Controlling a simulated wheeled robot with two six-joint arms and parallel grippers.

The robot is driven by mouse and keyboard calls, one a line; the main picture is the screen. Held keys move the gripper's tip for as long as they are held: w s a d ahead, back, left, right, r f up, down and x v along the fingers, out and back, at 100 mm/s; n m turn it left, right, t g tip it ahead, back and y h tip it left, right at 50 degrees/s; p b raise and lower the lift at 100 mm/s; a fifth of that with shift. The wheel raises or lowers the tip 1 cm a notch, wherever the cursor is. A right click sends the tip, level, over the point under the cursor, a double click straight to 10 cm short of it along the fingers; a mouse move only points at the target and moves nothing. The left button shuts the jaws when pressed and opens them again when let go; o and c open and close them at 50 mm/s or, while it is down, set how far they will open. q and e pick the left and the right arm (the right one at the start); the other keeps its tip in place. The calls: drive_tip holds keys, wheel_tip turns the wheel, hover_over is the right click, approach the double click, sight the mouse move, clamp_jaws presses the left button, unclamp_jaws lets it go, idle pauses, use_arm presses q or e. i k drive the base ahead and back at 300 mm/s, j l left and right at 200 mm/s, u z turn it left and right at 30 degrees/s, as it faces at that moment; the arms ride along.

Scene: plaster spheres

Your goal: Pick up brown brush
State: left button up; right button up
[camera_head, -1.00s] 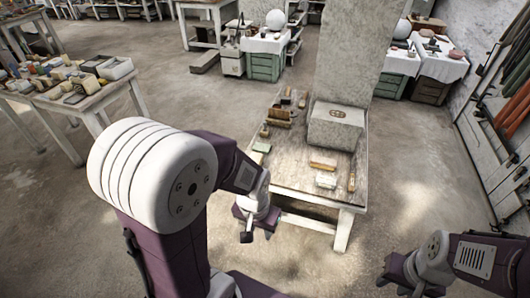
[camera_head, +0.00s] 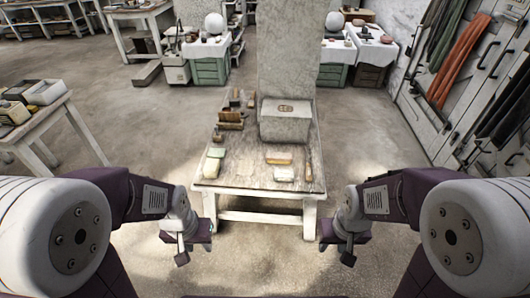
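Several brush-like or block-like items lie on the worktable (camera_head: 240,178), too small to tell apart surely. An orange-brown piece (camera_head: 278,157) lies near the front middle, and a slim brown piece (camera_head: 308,172) lies to its right. Brown items (camera_head: 231,119) are grouped at the left, behind. I cannot tell which of these is the brown brush. My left gripper (camera_head: 195,252) hangs before the table's front left corner. My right gripper (camera_head: 336,253) hangs before the front right corner. Both look open and empty, apart from everything on the table.
A pale stone block (camera_head: 286,121) sits on the table before a tall slab (camera_head: 285,50). A side table (camera_head: 42,119) stands left. Floor is clear around the worktable.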

sight(277, 158)
drive_tip(key=i+l+u, duration=0.15)
drive_tip(key=i, duration=0.4)
drive_tip(key=i+l+u, duration=0.1)
drive_tip(key=i, duration=0.45)
drive_tip(key=i+l+u, duration=0.15)
drive_tip(key=i, duration=0.35)
drive_tip(key=l, duration=0.1)
